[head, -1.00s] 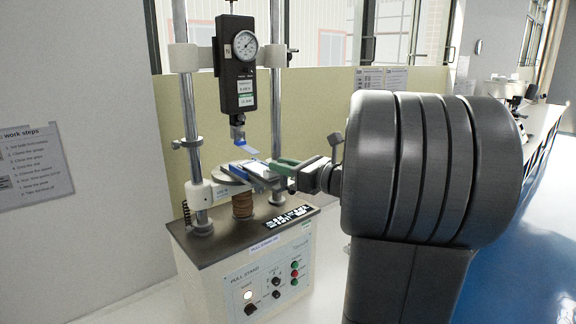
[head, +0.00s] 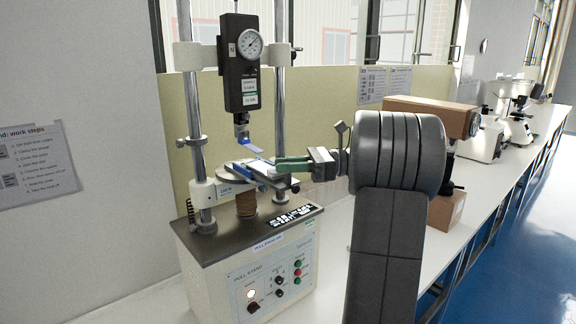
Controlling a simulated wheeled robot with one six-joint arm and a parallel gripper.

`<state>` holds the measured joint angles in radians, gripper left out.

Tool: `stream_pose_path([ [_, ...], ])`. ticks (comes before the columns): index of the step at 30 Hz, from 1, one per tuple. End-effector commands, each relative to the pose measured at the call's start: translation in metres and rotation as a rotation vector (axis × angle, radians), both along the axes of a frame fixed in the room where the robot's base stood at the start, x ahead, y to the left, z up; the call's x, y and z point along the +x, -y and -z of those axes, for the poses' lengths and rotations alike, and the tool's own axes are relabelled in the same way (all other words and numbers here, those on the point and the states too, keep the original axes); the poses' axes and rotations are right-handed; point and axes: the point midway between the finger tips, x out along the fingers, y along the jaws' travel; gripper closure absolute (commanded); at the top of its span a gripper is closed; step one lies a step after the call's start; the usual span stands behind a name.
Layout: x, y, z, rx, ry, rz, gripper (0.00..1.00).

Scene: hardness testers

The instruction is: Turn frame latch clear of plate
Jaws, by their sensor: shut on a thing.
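The pull stand (head: 262,265) stands on the white bench, with a black dial gauge (head: 240,70) on its two columns. A blue tab (head: 250,147) hangs from the hook below the gauge. Under it, a round plate (head: 232,174) carries a frame with a pale, blue-edged piece (head: 254,167). My gripper (head: 292,164), with green fingers, reaches in from the right and is shut at the right side of this frame. The latch is too small to make out and seems hidden between the fingers. I cannot tell its angle.
A panel of knobs and coloured buttons (head: 275,285) fronts the stand. A cardboard box (head: 447,208) and testers with brown and white bodies (head: 480,138) stand to the right along the bench. A low cream screen (head: 330,100) runs behind.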

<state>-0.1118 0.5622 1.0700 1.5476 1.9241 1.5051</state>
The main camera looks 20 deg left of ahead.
Motion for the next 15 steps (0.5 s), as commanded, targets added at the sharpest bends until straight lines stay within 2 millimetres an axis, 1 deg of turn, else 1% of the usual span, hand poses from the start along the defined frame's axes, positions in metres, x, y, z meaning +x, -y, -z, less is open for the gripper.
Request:
stream_pose_path([
  [7,0.0,0.0,-0.0003,0.0,0.0,-0.041,1.0],
  [15,-0.0001,0.0,-0.0006,0.001,0.0,-0.043,1.0],
])
